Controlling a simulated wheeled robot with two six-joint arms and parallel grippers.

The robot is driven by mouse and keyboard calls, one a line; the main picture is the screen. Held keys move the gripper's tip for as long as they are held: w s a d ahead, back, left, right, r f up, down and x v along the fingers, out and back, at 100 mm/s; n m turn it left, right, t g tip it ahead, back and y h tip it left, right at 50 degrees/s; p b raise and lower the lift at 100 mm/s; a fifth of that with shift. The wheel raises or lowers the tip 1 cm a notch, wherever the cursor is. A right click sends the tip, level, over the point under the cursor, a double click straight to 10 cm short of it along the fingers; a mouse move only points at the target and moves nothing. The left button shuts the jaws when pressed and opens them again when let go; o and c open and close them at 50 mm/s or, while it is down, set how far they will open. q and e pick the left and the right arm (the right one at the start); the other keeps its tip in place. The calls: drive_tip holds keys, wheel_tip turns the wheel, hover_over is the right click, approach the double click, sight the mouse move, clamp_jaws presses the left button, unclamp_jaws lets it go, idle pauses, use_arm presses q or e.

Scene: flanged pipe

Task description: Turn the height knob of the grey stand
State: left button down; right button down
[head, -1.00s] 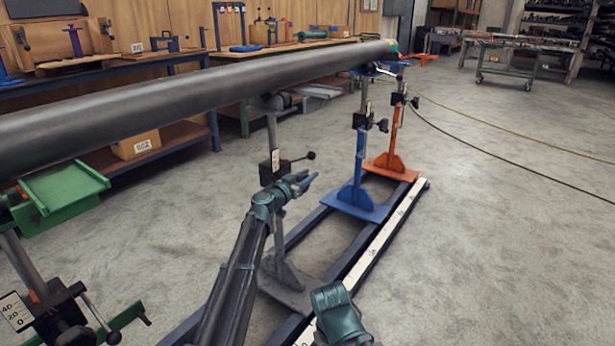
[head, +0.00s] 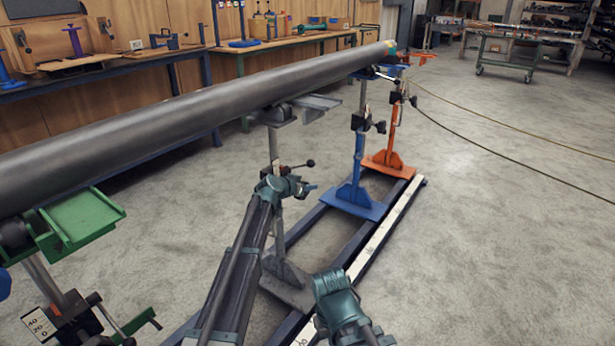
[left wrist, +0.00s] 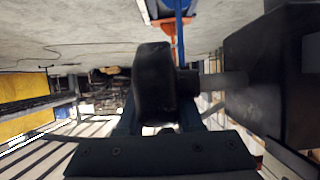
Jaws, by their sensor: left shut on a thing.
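The grey stand (head: 288,285) stands on the dark rail, left of the blue stand, in the head view. Its post rises toward the long pipe (head: 200,105). A black lever with a ball end (head: 310,163) sticks out right from its clamp block. My left gripper (head: 303,189) is at that block, just below the lever, and hides the height knob in the head view. In the left wrist view the black knob (left wrist: 153,85) sits between the fingers, on a short shaft from the dark block (left wrist: 290,75). The left gripper is shut on it. My right arm shows at the bottom; its fingertips cannot be made out.
The blue stand (head: 353,200) and orange stand (head: 390,160) stand farther along the rail. A green stand head (head: 80,220) is at the left. Benches line the back wall. The floor right of the white scale strip (head: 385,235) is open; cables lie farther off.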

use_arm(q)
drive_tip(key=shift+f+g+y+p, duration=0.2)
drive_tip(key=shift+g+y+p, duration=0.3)
drive_tip(key=shift+g+p, duration=0.35)
drive_tip(key=shift+f, duration=0.1)
drive_tip(key=c, duration=0.6)
unclamp_jaws()
drive_tip(key=shift+o, duration=0.2)
drive_tip(key=p+v, duration=0.8)
drive_tip(key=v, duration=0.5)
drive_tip(key=shift+s+r, duration=0.2)
drive_tip(key=shift+s, duration=0.15)
